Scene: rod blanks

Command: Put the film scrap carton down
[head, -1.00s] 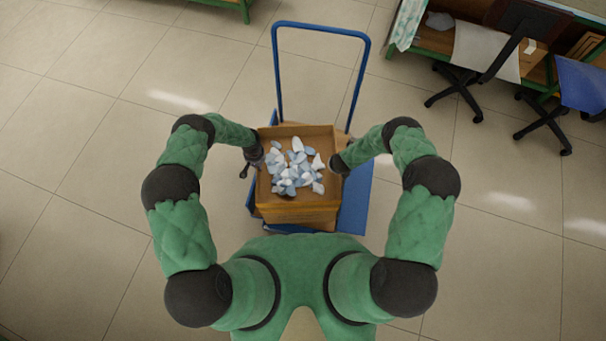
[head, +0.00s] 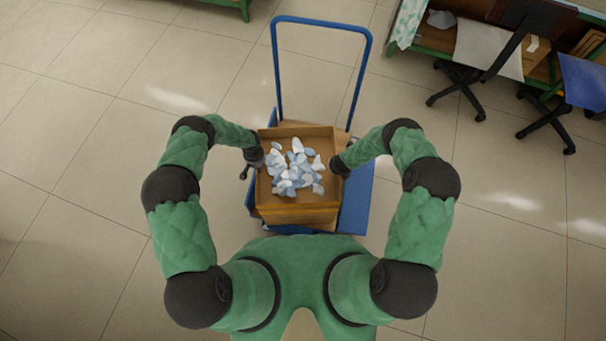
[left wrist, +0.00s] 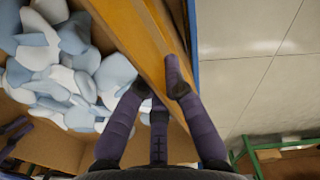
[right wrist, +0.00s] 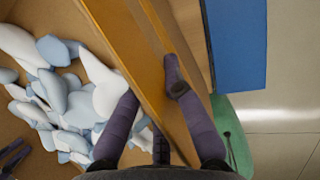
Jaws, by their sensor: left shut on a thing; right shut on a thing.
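The film scrap carton (head: 298,213) is an open brown box filled with white and pale blue scraps (head: 296,168). It is held level in front of my body, over a blue cart (head: 356,205); whether it touches what lies beneath is hard to tell. My left gripper (head: 258,158) is shut on the carton's left wall, with fingers on both sides of the wall in the left wrist view (left wrist: 155,90). My right gripper (head: 341,165) is shut on the right wall, which also shows between its fingers in the right wrist view (right wrist: 150,85).
The cart's blue handle (head: 322,22) rises behind the carton. Another brown surface shows between the carton and the cart deck. Office chairs (head: 487,50) and a green-framed bench (head: 435,48) stand at the upper right. The tiled floor to the left is clear.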

